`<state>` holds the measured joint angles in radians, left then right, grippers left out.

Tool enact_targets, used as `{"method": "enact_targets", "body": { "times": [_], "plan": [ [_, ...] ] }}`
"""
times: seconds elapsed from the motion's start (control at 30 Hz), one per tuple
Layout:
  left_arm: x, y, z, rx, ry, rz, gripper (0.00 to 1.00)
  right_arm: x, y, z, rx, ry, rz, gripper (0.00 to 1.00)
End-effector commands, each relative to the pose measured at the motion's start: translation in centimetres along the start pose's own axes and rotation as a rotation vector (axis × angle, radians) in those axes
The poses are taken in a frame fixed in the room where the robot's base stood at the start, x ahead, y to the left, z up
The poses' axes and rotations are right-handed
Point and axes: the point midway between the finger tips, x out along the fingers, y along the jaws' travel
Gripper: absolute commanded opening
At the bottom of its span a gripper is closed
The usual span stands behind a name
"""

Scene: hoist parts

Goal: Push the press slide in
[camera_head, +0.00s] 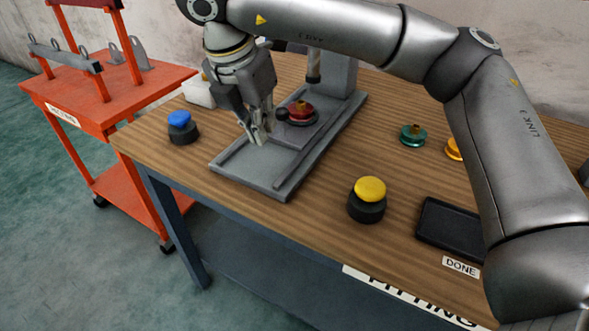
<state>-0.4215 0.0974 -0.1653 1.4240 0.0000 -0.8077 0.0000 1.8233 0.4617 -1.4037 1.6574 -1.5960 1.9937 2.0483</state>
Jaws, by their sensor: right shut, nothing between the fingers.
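The grey press stands on the wooden table, with its column (335,75) at the back and a long flat base (255,178) reaching toward the front. The press slide (290,133) is a grey plate on the base, and it bears a red wheel-like part (301,113) with a dark centre. My right gripper (258,138) is shut and empty, pointing down at the front left edge of the slide. I cannot tell whether the fingertips touch the slide. My left gripper is not in view.
A blue button (180,122) stands left of the press and a yellow button (369,192) right of it. A green part (413,135), a yellow part (454,149) and a black tray (449,223) lie to the right. An orange cart (110,95) stands at left.

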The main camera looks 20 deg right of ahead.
Motion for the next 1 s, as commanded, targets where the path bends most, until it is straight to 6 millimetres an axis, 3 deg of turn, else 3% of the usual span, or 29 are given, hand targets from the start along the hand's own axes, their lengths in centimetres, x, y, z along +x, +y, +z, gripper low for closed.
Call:
{"method": "enact_targets", "body": {
  "times": [0.03,0.3,0.47,0.77,1.0],
  "plan": [
    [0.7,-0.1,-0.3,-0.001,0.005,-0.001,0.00,0.4,0.0,-0.5,0.003,-0.028,0.005,0.00],
    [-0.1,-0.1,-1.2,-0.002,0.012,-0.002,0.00,0.9,-0.1,-0.6,0.015,-0.066,0.006,0.00],
    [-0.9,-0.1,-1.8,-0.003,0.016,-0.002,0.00,3.4,-0.1,-0.4,0.017,-0.065,0.004,0.00],
    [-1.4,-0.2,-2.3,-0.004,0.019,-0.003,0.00,9.8,-0.1,0.0,0.015,-0.065,0.003,0.00],
    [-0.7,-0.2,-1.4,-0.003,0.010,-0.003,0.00,10.8,-0.1,3.1,0.018,-0.065,0.006,0.00]
  ]
}}
